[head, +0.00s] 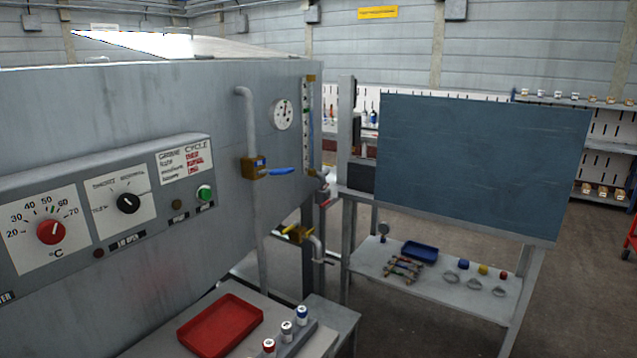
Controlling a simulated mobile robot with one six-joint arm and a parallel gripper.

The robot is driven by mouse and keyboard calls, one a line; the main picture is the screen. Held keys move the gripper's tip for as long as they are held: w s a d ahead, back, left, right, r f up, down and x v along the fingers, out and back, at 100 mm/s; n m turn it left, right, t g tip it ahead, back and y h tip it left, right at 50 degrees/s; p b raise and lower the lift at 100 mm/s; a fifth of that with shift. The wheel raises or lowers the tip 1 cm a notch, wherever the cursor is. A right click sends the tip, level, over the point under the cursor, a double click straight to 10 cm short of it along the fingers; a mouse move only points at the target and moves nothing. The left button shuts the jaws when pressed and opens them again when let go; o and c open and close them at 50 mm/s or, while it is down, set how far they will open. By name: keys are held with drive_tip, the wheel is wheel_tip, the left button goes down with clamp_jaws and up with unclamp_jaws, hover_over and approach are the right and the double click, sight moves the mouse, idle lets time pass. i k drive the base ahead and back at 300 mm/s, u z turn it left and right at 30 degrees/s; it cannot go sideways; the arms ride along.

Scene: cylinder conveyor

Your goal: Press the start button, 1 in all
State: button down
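A round green button (204,192) sits on the grey control panel (140,225) of the large machine at left. It stands out from the panel's right end, below a printed card headed "CYCLE" (185,160). A small label is under it, too small to read, so I cannot tell for sure that it is the start button. A small dark brownish round part (177,204) is just left of it. My gripper is not in view, and nothing covers the green button.
A red dial (51,232) and a black knob (128,203) are farther left. A vertical pipe with a blue-handled valve (280,171) stands right of the button. A red tray (222,325) and several small capped cylinders (287,331) are below.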

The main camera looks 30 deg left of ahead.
sight(206, 194)
drive_tip(key=u, duration=0.6)
drive_tip(key=i, duration=0.95)
drive_tip(key=u, duration=0.65)
drive_tip(key=k, duration=0.95)
drive_tip(key=u, duration=0.15)
drive_tip(key=i, duration=0.95)
drive_tip(key=z, duration=0.05)
